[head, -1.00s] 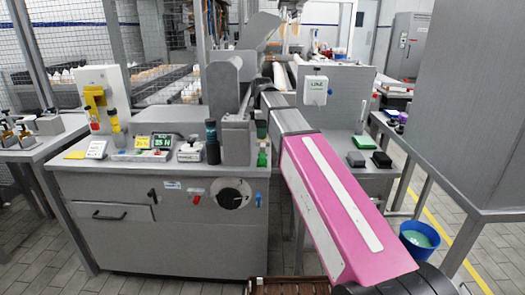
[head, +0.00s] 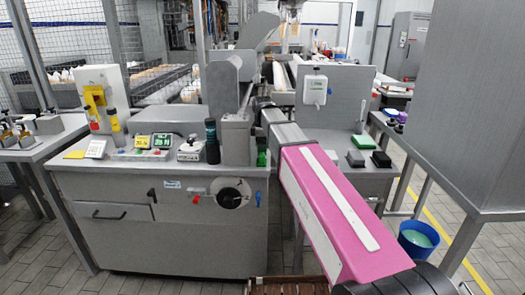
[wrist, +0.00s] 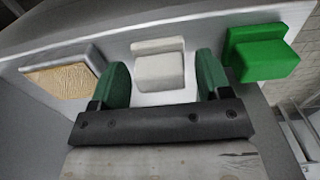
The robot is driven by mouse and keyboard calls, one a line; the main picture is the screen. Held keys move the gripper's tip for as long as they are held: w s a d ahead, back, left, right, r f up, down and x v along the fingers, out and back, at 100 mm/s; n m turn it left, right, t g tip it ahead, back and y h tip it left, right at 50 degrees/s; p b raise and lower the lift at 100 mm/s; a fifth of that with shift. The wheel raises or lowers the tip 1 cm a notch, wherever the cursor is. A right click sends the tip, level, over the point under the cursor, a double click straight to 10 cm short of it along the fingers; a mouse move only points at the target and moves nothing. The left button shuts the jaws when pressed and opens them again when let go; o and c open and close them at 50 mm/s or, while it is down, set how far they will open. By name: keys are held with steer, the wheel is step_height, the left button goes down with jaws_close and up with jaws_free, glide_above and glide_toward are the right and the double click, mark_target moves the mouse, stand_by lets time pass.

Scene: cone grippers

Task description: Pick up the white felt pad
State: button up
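The white felt pad (wrist: 158,68) shows in the wrist view as a small off-white block with a raised step, on a pale surface. My gripper (wrist: 160,78) is open, with one dark green finger on each side of the pad. Small gaps seem to show between the fingers and the pad; contact lower down cannot be told. In the head view I cannot make out the white pad or my fingertips; my pink and grey arm crosses that area.
A bright green block (wrist: 262,52) stands close to the right finger, and a tan pad (wrist: 62,78) lies left. In the head view, the green block (head: 355,158) and a black block (head: 380,160) sit on the right bench. A blue bucket (head: 418,238) stands on the floor.

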steer(key=c, duration=0.8)
steer(key=shift+o, duration=0.2)
step_height(320, 180, up, 18)
